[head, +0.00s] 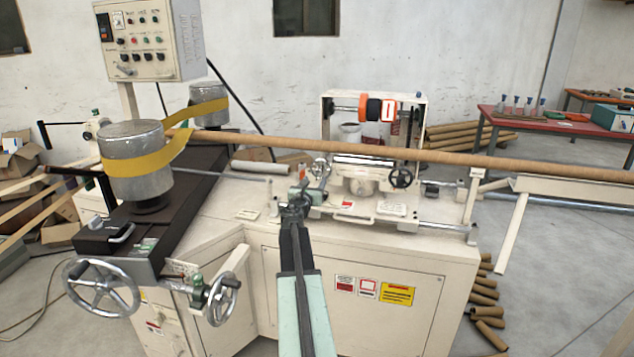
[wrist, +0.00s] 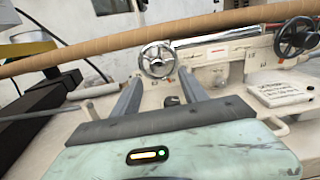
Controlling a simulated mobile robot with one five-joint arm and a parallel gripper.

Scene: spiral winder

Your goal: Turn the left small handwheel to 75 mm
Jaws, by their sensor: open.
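The left small handwheel is a chrome spoked wheel (head: 320,170) on the front of the winder's central carriage. In the wrist view this handwheel (wrist: 157,60) appears straight ahead, between and just beyond my fingertips. My gripper (head: 300,190) is over the machine top, to the lower left of the wheel in the head view. In the wrist view my gripper (wrist: 159,77) is open, with its two grey fingers apart and nothing between them. I cannot tell whether the fingers touch the rim. No millimetre reading is legible.
A black small handwheel (head: 401,177) sits to the right on the same carriage. A white notepad-like plate (wrist: 283,92) lies on the machine top.

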